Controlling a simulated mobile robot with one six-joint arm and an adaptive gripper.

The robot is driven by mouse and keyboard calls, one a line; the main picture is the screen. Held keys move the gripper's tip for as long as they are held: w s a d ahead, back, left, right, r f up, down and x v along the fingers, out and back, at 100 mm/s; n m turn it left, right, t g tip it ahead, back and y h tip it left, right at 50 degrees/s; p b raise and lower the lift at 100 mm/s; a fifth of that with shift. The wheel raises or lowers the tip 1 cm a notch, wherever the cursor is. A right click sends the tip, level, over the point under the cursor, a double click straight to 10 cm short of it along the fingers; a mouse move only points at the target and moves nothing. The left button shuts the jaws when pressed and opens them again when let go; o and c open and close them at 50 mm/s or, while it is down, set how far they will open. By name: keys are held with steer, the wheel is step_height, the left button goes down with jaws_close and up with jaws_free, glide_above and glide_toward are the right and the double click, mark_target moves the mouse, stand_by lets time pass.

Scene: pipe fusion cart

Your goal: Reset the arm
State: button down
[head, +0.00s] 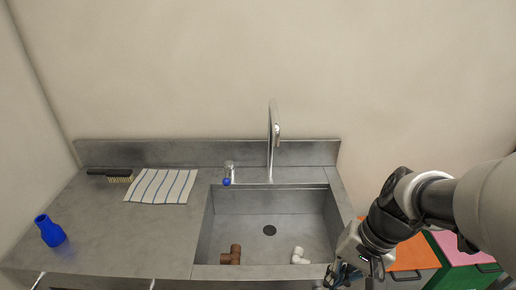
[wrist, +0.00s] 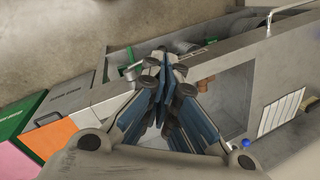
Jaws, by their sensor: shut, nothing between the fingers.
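My gripper (head: 342,274) is at the front right corner of the sink counter in the head view, partly cut off by the bottom edge. In the wrist view my gripper (wrist: 163,75) has its blue-grey fingers together and empty. It points past the sink's edge and holds nothing. My arm comes in from the right side of the head view.
The grey counter (head: 95,225) holds a sink (head: 290,235) with a brown pipe fitting (head: 231,255) and a white one (head: 299,256). A tall faucet (head: 271,140), striped cloth (head: 160,186), brush (head: 112,174) and blue bottle (head: 50,231) are around it. Coloured bins (head: 410,254) stand right.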

steer(key=s+a+r+n+t+h, duration=0.1)
steer(key=s+r+n+t+h, duration=0.2)
steer(key=s+r, duration=0.4)
step_height(320, 180, up, 2)
steer(key=shift+s+n+t, duration=0.3)
steer(key=shift+n+t, duration=0.6)
steer(key=shift+n, duration=0.3)
steer(key=shift+a, duration=0.1)
